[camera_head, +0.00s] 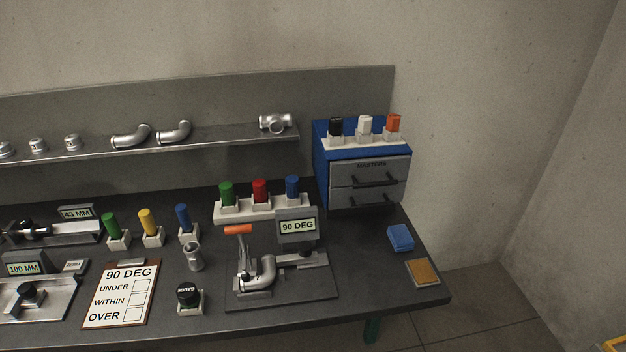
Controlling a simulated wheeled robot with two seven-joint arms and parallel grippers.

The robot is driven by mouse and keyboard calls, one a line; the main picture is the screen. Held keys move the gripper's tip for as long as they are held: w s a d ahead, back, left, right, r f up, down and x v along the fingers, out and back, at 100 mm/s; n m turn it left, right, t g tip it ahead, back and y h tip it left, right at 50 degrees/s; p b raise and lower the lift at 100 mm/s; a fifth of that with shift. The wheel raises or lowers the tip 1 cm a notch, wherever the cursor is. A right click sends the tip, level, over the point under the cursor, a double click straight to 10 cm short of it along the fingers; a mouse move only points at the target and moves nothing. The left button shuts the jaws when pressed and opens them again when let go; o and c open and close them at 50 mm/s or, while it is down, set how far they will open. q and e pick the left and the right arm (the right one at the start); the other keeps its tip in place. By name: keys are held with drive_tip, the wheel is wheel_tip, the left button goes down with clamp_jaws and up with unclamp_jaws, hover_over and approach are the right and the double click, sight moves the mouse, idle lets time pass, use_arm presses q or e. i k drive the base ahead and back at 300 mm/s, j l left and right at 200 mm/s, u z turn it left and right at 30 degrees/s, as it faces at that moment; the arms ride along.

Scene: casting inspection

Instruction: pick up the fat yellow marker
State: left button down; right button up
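One yellow marker (147,221) shows on the dark bench. It stands in a white holder block (153,239), leaning slightly to the left. A thinner-looking green marker (111,224) stands in its own block to its left, and a blue marker (183,217) stands in one to its right. The lower end of the yellow marker is hidden in its block. Neither of my grippers is in view.
A clipboard (120,296) marked 90 DEG lies in front of the marker. A grey pipe fitting (193,257) and a gauge fixture (290,289) stand to the right. A white rack (242,211) holds several fat markers. A blue drawer cabinet (343,172) stands behind right.

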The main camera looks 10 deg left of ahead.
sight(145, 215)
drive_tip(key=u, duration=1.25)
